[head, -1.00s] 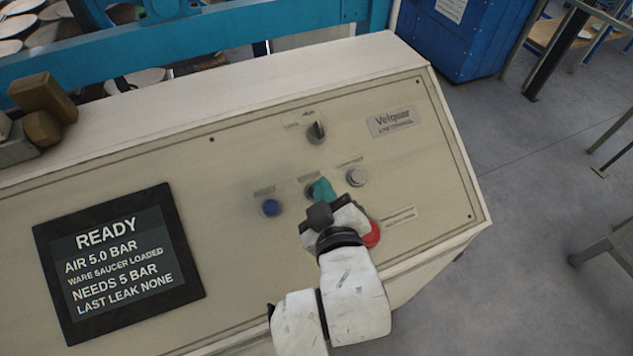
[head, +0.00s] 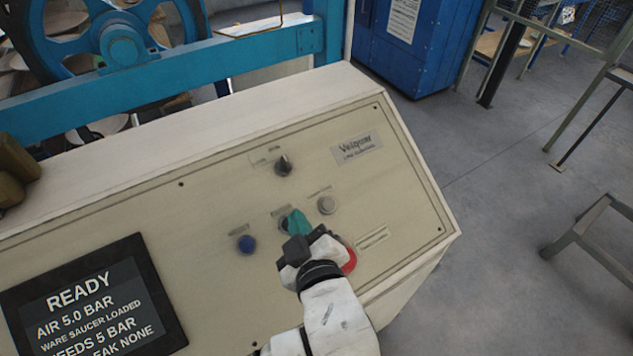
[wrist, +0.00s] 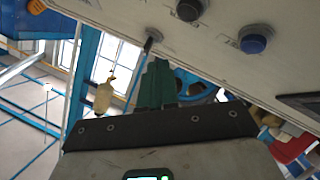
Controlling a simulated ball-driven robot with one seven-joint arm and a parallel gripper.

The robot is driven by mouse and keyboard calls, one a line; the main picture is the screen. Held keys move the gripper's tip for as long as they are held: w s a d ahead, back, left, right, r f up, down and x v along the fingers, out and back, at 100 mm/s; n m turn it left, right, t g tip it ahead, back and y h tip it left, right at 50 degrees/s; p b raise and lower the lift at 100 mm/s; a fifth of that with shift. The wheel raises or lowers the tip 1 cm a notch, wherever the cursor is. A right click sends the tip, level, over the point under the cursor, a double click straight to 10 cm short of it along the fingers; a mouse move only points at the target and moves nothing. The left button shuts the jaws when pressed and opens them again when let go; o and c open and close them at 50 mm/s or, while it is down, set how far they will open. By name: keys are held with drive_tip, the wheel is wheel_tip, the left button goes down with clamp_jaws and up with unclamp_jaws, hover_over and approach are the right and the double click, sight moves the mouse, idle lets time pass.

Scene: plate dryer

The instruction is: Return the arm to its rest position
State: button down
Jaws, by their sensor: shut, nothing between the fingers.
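My white arm reaches up from the bottom of the head view to the sloped cream control panel (head: 210,290). My gripper (head: 297,222) has teal fingers, shut with nothing between them, in front of the panel's button row. In the wrist view the shut teal fingers (wrist: 155,85) point up near the panel's edge. The fingers and hand partly cover a middle control and a red button (head: 349,262). Whether the fingertips touch the panel I cannot tell.
A blue button (head: 246,244), a grey button (head: 326,205) and a black knob (head: 283,165) surround the gripper. A screen (head: 95,305) reads READY. Blue machine framing (head: 170,85) stands behind. Open grey floor (head: 510,180) lies right, with a metal stand (head: 590,225).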

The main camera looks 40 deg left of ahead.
drive_tip(key=w+d+f+m+h, duration=0.1)
drive_tip(key=d+f+m+h, duration=0.25)
drive_tip(key=d, duration=0.55)
drive_tip(key=w+d+f+m+g+h+b, duration=0.1)
drive_tip(key=d+f+m+h, duration=0.1)
drive_tip(key=d+f, duration=0.45)
drive_tip(key=w+d+f+m+h, duration=0.1)
drive_tip(key=d+f+m+h, duration=0.15)
drive_tip(key=d, duration=0.75)
drive_tip(key=s+d+f+m+g+h, duration=0.1)
drive_tip(key=s+d+f+m+g, duration=0.1)
drive_tip(key=s+d, duration=0.4)
drive_tip(key=s+d+f+m+g+h, duration=0.2)
drive_tip(key=s+d+m, duration=0.3)
drive_tip(key=d, duration=0.5)
drive_tip(key=s+d+f+m+g+h+b, duration=0.1)
drive_tip(key=s+d+f+m+g, duration=0.1)
drive_tip(key=s+d, duration=0.6)
wheel_tip(320, 180, down, 2)
drive_tip(key=shift+s+f+m+g, duration=0.2)
drive_tip(key=shift+m+g, duration=0.2)
drive_tip(key=shift+m, duration=0.4)
